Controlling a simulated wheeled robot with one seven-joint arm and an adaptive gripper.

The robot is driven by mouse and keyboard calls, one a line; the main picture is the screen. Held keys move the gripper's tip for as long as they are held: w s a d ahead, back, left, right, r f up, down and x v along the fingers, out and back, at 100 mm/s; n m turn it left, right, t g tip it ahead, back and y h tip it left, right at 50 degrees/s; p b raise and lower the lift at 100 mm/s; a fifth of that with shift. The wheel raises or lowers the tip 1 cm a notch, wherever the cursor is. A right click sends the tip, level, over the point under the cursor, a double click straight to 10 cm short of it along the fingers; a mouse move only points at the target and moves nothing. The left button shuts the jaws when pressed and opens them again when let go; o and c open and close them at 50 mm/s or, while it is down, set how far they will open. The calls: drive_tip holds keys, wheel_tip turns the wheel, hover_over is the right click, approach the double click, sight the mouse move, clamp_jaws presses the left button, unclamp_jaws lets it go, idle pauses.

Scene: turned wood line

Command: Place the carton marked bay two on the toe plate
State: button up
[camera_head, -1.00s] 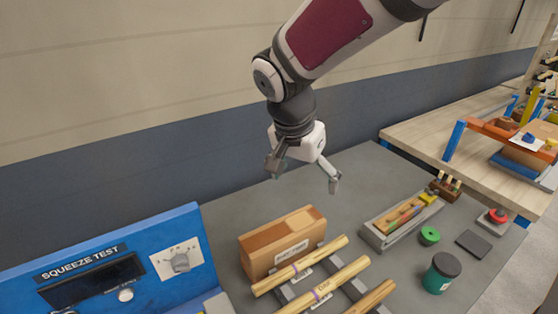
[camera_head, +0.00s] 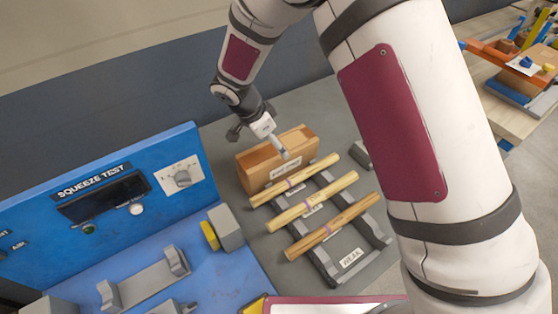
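My gripper (camera_head: 257,142) is at the upper middle of the head view, over the back left part of a brown wooden box. Its two fingers are spread apart, with nothing seen between them. One finger appears in front of the box's top; I cannot tell whether it touches. The wooden box (camera_head: 262,170) has a white label on its front, too small to read. I cannot make out any carton marked bay two, nor a toe plate. My own arm hides much of the right side.
Three turned wooden rods (camera_head: 315,213) lie across a dark rack (camera_head: 377,240) in front of the box. A blue squeeze test panel (camera_head: 40,240) with a dial and a cradle (camera_head: 145,285) stands at the left. Another workbench (camera_head: 510,105) is at the far right.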

drive_tip(key=p+x, duration=0.1)
drive_tip(key=x, duration=0.7)
drive_tip(key=shift+d, duration=0.1)
drive_tip(key=c, duration=1.6)
